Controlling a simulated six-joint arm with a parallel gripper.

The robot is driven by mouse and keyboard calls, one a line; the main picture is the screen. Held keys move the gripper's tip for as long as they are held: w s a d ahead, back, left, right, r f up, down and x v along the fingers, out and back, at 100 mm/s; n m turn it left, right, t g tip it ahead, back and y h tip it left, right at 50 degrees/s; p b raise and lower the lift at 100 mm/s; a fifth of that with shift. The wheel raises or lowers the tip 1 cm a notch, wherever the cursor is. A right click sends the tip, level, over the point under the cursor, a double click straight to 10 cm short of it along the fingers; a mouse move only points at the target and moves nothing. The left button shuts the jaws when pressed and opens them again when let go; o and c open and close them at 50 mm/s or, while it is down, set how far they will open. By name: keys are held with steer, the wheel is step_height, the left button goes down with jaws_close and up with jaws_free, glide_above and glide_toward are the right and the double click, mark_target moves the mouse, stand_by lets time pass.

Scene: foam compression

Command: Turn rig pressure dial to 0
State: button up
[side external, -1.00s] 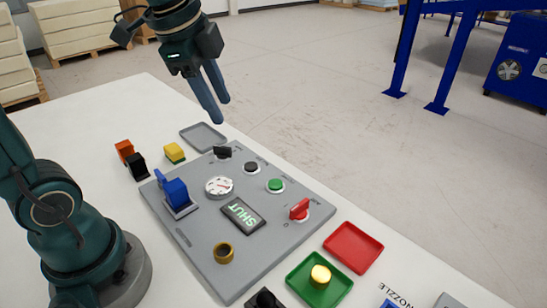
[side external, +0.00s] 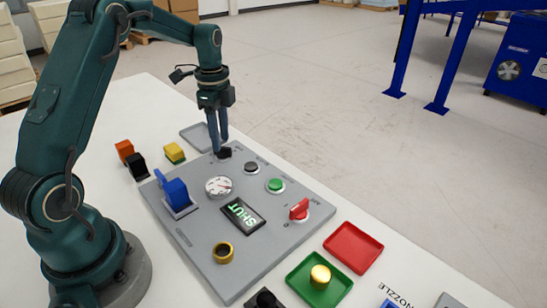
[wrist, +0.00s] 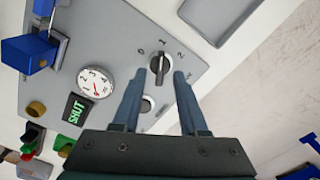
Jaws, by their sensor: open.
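The black pressure dial (side external: 225,153) stands at the far corner of the grey rig panel (side external: 190,232). In the wrist view the dial (wrist: 160,68) has the marks 0, 1 and 2 around it, and its bar lies roughly in line with the 1. My gripper (side external: 218,147) points down at the dial. In the wrist view my gripper (wrist: 160,76) is open, with one fingertip on each side of the dial. I cannot tell whether the fingers touch it.
The panel also holds a white gauge (side external: 218,186), a blue switch (side external: 177,194), a black button (side external: 251,168), a green button (side external: 275,185), a red knob (side external: 299,209) and a lit SHUT display (side external: 242,215). A grey tray (side external: 197,136) lies just behind the dial.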

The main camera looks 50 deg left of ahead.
steer(key=shift+f, duration=1.15)
steer(key=shift+c, duration=0.3)
jaws_close()
steer(key=shift+n, duration=0.3)
steer(key=n, duration=0.5)
steer(key=shift+r+n, duration=0.1)
steer(key=shift+n, duration=0.2)
steer(key=n, duration=0.5)
steer(key=shift+n, duration=0.3)
